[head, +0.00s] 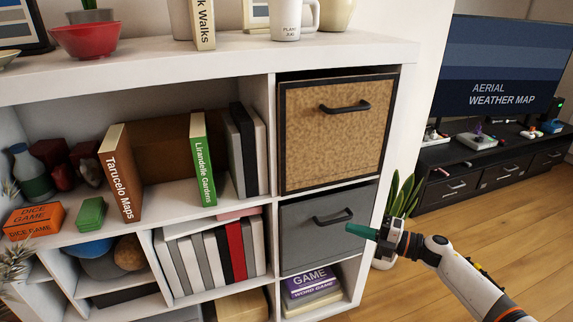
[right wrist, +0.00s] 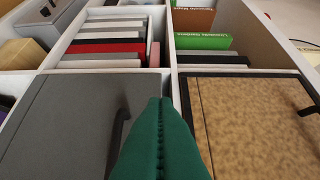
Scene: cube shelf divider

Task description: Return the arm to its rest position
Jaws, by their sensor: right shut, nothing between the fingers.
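My right gripper (head: 362,232) has green fingers and comes in from the right in the head view. Its fingers are together with nothing between them. It is in front of the grey drawer bin (head: 315,245), near the right end of its dark handle (head: 333,216); I cannot tell the exact gap. In the right wrist view the shut green fingers (right wrist: 160,140) cover part of the grey bin front (right wrist: 65,125) and its handle. The tan bin (right wrist: 255,120) is to their right there. My left gripper is not in view.
The white cube shelf (head: 398,60) holds books, boxes and bins. The tan bin (head: 335,130) is above the grey one. A plant (head: 402,195) stands behind my right gripper. Wooden floor (head: 480,235) lies open to the right, before a dark TV cabinet (head: 470,180).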

